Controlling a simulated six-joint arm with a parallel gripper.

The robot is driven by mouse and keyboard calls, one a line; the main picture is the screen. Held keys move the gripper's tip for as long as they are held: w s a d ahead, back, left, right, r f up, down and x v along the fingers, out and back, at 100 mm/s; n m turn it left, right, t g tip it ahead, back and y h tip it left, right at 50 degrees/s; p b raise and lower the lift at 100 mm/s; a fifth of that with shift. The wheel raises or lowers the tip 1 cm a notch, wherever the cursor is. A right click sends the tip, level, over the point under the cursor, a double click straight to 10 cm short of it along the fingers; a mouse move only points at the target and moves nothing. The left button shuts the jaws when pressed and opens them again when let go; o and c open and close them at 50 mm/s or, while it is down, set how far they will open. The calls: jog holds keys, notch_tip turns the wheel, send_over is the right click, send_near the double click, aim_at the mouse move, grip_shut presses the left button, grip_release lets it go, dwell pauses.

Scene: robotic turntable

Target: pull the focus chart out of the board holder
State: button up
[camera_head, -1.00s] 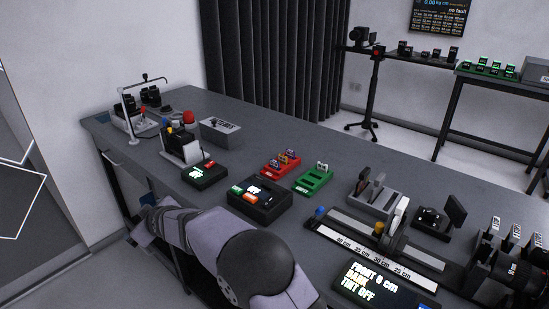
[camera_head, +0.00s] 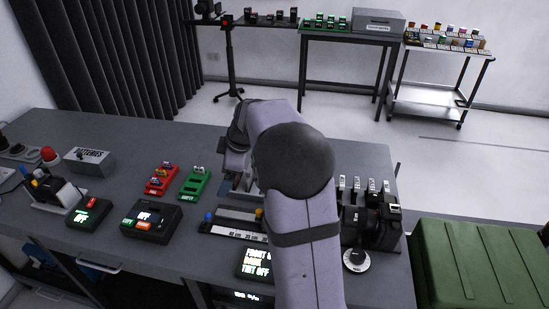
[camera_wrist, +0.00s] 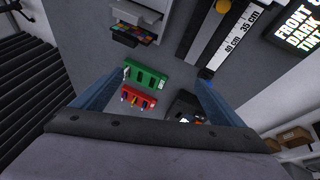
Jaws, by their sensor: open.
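The grey board holder (camera_wrist: 118,24) is at the top left of the wrist view, with a board of coloured patches (camera_wrist: 130,34) and pale boards (camera_wrist: 138,12) in it. I cannot tell for sure which board is the focus chart. My gripper (camera_wrist: 162,78) is open and empty, its two blue fingers spread wide. In the wrist view the holder lies beyond the fingertips, not between them. In the head view my arm hides most of the holder and the gripper.
A green rack (camera_head: 195,183) and a red rack (camera_head: 161,180) stand left of my arm. A ruled rail (camera_head: 232,232) and a lit display (camera_head: 254,263) lie near the front. A camera rig (camera_head: 375,215) stands to the right. A dark button box (camera_head: 150,221) is at left.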

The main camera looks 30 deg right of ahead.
jog(key=s+d+r+m+g+y+p, duration=0.1)
jog(key=s+d+r+p, duration=0.15)
jog(key=s+d, duration=0.35)
jog(key=s+d+r+m+g+y+p, duration=0.1)
jog(key=s+d+p, duration=0.2)
jog(key=s, duration=0.5)
jog(key=shift+p+x, duration=1.05)
jog(key=shift+x, duration=2.85)
jog(key=shift+d, duration=0.15)
jog(key=c, duration=1.1)
jog(key=shift+c, duration=0.2)
jog(key=shift+r, duration=0.25)
jog(key=shift+r+p, duration=1.45)
jog(key=shift+r, duration=1.05)
